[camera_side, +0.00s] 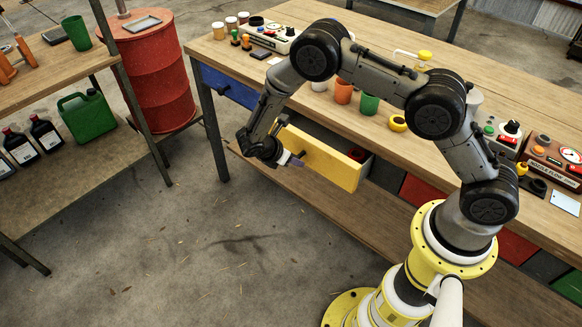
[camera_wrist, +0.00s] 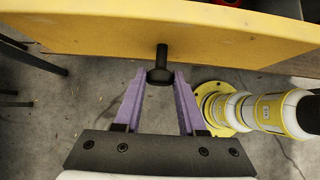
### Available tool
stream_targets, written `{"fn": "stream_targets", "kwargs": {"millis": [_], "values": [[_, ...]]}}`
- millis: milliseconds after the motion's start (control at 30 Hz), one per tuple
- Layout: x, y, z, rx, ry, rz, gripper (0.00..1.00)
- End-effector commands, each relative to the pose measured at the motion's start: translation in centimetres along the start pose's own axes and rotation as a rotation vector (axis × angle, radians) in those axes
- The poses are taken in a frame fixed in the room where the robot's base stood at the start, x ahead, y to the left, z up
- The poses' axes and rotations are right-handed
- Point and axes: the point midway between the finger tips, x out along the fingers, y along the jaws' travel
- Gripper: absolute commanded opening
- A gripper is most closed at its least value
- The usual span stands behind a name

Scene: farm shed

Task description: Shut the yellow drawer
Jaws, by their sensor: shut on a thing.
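The yellow drawer (camera_side: 328,168) is pulled out from under the long wooden table in the side view. Its yellow front also spans the top of the wrist view (camera_wrist: 85,35). My gripper (camera_side: 297,158) is in front of the drawer's face. The knob's stem runs to the drawer front. A small red thing (camera_side: 357,153) lies inside the drawer.
Blue (camera_side: 229,87), red (camera_side: 424,197) and dark drawers sit in the same table (camera_side: 410,140). Cups, jars and control boxes stand on its top. A red barrel (camera_side: 153,75) and a side bench (camera_side: 50,70) are at the left. The floor before the drawer is clear.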

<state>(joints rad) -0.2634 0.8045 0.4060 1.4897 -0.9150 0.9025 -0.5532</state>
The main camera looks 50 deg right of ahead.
Motion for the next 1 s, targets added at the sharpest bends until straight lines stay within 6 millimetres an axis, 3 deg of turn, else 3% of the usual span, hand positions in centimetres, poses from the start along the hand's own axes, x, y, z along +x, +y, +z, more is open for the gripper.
{"fn": "stream_targets", "kwargs": {"millis": [1000], "values": [[4.1, 0.1, 5.0, 0.002, 0.0, 0.001, 0.04]]}}
